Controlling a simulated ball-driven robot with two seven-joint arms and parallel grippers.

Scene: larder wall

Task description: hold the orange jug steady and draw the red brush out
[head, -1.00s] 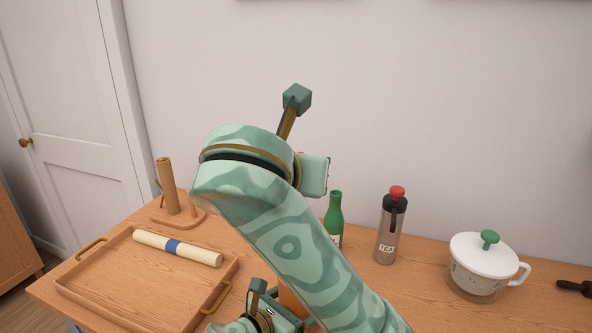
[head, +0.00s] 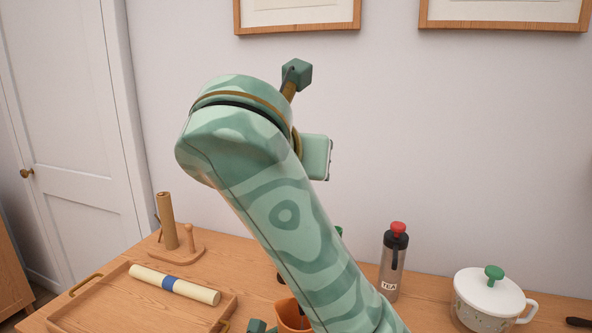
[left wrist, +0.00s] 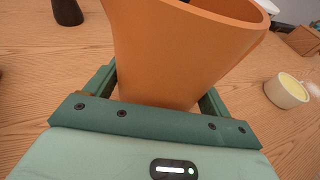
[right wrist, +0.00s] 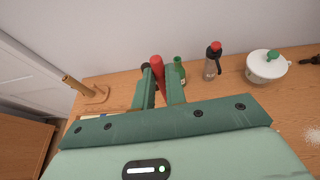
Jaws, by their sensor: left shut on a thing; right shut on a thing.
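The orange jug (head: 291,314) stands at the bottom of the head view, partly behind my right arm. It fills the middle of the left wrist view (left wrist: 185,50), between the jaws of my left gripper (left wrist: 160,90). My left gripper (head: 262,326) is shut on it, low in the head view. The red brush (right wrist: 157,68) shows as a red piece between the fingers of my right gripper (right wrist: 160,84), which is shut on it. My right arm hides the brush in the head view. I cannot tell whether its lower end is clear of the jug.
A wooden tray (head: 75,322) with a rolling pin (head: 175,284) and a wooden holder (head: 168,225) are at left.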

